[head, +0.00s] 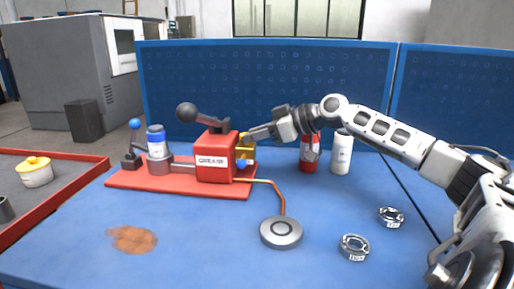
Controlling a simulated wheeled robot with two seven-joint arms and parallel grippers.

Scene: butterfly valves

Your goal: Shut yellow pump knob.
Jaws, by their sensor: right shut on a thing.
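The red grease pump (214,158) stands on a red base plate (130,180) on the blue bench. Its black lever with a ball end (186,112) rises to the upper left. The yellow knob (243,136) shows as a small patch at the pump's right side, above a brass-coloured block (248,154). My right gripper (250,135) reaches in from the right with its fingertips at the yellow knob, shut on it. The fingers hide much of the knob, so its angle is unclear. My left gripper is not in view.
Red and white bottles (341,153) stand behind my right arm. A round grey disc (281,232) joins the pump by a copper pipe. Two metal rings (354,247) lie at right. A blue-ball lever (135,124) and a blue-white jar (157,142) stand left. The front bench is mostly clear.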

